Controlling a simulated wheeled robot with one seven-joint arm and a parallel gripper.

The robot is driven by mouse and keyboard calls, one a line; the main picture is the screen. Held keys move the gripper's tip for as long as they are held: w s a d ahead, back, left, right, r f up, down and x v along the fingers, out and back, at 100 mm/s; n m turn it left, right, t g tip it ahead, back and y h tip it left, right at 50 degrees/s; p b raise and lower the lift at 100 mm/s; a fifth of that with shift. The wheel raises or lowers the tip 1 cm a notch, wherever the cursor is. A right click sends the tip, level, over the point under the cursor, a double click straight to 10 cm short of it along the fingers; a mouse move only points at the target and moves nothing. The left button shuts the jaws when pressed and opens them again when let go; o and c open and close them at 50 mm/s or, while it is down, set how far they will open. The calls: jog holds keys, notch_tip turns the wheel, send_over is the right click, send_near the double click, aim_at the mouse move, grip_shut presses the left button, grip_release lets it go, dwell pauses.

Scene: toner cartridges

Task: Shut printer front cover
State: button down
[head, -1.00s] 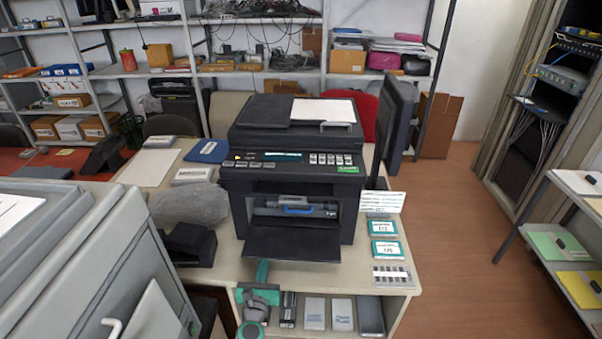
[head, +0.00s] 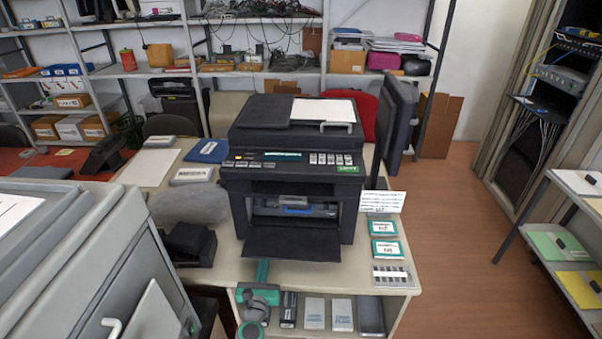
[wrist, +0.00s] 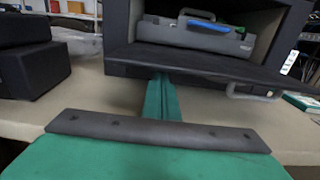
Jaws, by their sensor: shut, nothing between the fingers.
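The black printer (head: 292,180) stands on the table with its front cover (head: 291,244) folded down and open, level with the tabletop's front. The cover also shows in the wrist view (wrist: 210,68), with a grey handle at its right edge. A toner cartridge (head: 294,207) with a blue handle sits inside the opening; it also shows in the wrist view (wrist: 200,34). My green gripper (head: 262,270) is shut and empty, in front of and below the cover's left part. In the wrist view its fingers (wrist: 161,92) reach under the cover's front edge; whether they touch is unclear.
A black box (head: 189,243) and a grey bag lie left of the printer. Small boxes (head: 387,249) lie to its right, beside an upright dark monitor. A shelf under the tabletop (head: 400,304) holds several boxes. A large grey machine (head: 90,260) stands at front left.

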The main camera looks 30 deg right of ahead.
aim_at(264, 253)
jog(key=shift+r, duration=0.15)
jog(key=shift+w+d+r, duration=0.1)
jog(key=shift+r, duration=1.1)
jog(key=shift+w+d+r, duration=0.1)
jog(key=shift+r, duration=1.05)
jog(key=shift+w+d+r, duration=0.15)
jog(key=shift+w+r, duration=0.15)
jog(key=shift+r, duration=0.35)
jog(key=shift+w+d+r, duration=0.15)
jog(key=shift+w+r, duration=0.1)
jog(key=shift+r, duration=0.4)
jog(key=shift+w+d+r, duration=0.6)
jog(key=shift+w+r, duration=0.25)
jog(key=shift+r, duration=0.2)
